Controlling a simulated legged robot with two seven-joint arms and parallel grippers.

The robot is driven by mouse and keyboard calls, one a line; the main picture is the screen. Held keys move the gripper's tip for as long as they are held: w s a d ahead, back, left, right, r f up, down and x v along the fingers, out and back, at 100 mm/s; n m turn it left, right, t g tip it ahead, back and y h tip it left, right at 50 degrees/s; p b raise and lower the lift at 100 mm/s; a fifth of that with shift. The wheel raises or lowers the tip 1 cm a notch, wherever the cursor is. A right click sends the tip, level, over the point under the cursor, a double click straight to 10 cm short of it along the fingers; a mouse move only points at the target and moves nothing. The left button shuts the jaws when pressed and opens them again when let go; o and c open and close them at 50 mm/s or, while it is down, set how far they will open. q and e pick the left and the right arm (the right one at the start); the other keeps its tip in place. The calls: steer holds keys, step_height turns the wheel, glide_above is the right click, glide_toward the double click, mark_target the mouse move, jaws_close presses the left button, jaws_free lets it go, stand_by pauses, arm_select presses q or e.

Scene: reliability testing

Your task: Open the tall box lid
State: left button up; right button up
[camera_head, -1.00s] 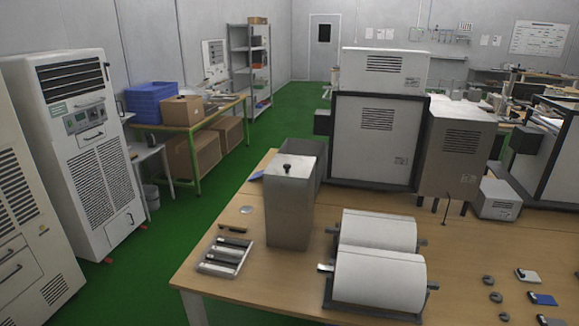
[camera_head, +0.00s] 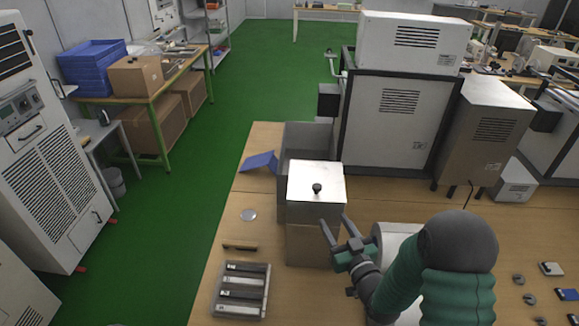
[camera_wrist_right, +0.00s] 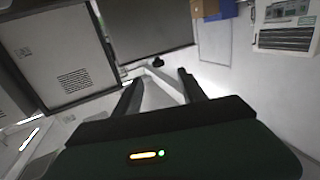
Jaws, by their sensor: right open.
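The tall grey metal box (camera_head: 312,245) stands upright on the wooden table. Its pale lid (camera_head: 330,174) is on top, with a small dark knob (camera_head: 317,188) near the middle. My right gripper (camera_head: 334,219) is open and empty, in front of and to the right of the lid, its fingers pointing toward the knob. In the right wrist view, both fingers (camera_wrist_right: 160,78) are spread, and a dark knob (camera_wrist_right: 157,61) shows just beyond the tips. The gripper appears apart from the knob. My left gripper is not in view.
A grey open bin (camera_head: 305,138) stands behind the box. A large framed cabinet (camera_head: 395,125) is at the back right. A tray of dark and light bars (camera_head: 242,291) lies at front left. White rollers (camera_head: 398,240) are partly hidden by my right arm. The table's left edge is near.

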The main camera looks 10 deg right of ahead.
steer(key=d+r, duration=0.1)
steer(key=p, duration=0.3)
glide_toward(319, 185)
steer(key=w, duration=0.4)
steer(key=shift+a+f, duration=0.3)
steer(key=w, duration=0.1)
steer(key=w+a+p, duration=0.1)
steer(key=w, duration=0.1)
steer(key=w+a, duration=0.1)
steer(key=w, duration=0.1)
steer(key=shift+w+a, duration=0.1)
steer(key=shift+w, duration=0.1)
steer(key=shift+w+r, duration=0.1)
steer(key=shift+d, duration=0.55)
steer(key=shift+w+d+f, duration=0.15)
steer(key=shift+d+f, duration=0.15)
steer(key=shift+d, duration=0.1)
steer(key=shift+c, duration=0.4)
steer(key=shift+w, duration=0.1)
steer(key=shift+c, duration=1.4)
steer(key=shift+a+r, duration=0.15)
steer(key=shift+a, duration=0.5)
jaws_close()
steer(key=shift+d, duration=0.3)
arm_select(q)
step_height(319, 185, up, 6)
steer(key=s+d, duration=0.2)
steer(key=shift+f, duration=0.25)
